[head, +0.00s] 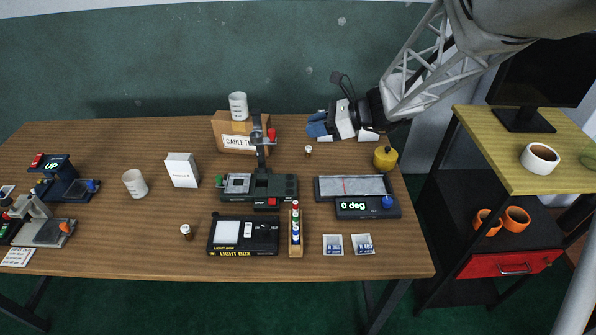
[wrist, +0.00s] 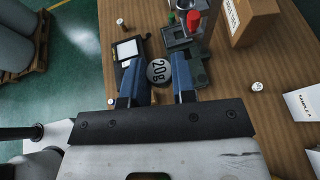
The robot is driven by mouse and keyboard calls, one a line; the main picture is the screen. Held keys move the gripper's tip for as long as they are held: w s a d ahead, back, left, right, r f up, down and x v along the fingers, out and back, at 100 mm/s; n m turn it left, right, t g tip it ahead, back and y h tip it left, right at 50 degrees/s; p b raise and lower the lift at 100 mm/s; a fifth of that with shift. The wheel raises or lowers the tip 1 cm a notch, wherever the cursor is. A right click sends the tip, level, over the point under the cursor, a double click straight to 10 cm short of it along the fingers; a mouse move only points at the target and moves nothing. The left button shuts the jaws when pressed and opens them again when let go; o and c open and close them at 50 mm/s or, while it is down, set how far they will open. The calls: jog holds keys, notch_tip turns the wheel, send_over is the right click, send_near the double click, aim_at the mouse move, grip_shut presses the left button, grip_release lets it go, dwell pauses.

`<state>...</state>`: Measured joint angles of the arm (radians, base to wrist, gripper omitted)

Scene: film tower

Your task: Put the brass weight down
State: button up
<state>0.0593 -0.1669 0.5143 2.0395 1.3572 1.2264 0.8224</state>
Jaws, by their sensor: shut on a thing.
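My gripper (head: 318,128) is over the back right part of the table, its blue fingers pointing left. In the wrist view, the fingers (wrist: 157,80) are shut on a round weight (wrist: 158,70) marked "20g". Its pale top face shows between the fingertips, with a little brass colour at its lower edge. In the head view I cannot make out the held weight behind the fingers. It appears to be above the table, but I cannot tell how high.
The wooden table (head: 90,215) holds a cable-tie box (head: 232,138) with a mug on it, a dark stand (head: 258,187), a light box (head: 243,234), a flat device reading "0 deg" (head: 352,188) and a yellow knobbed object (head: 385,158). A small white-topped item (head: 308,151) stands below my gripper.

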notch_tip(320, 180, down, 23)
jog(key=shift+r, duration=0.15)
jog(key=shift+w, duration=0.1)
send_over(301, 171)
jog(key=shift+a+f, duration=0.1)
jog(key=shift+f, duration=0.65)
dwell(0.4)
jog(key=shift+f, duration=1.75)
jog(key=shift+f, duration=0.1)
jog(key=o, duration=0.9)
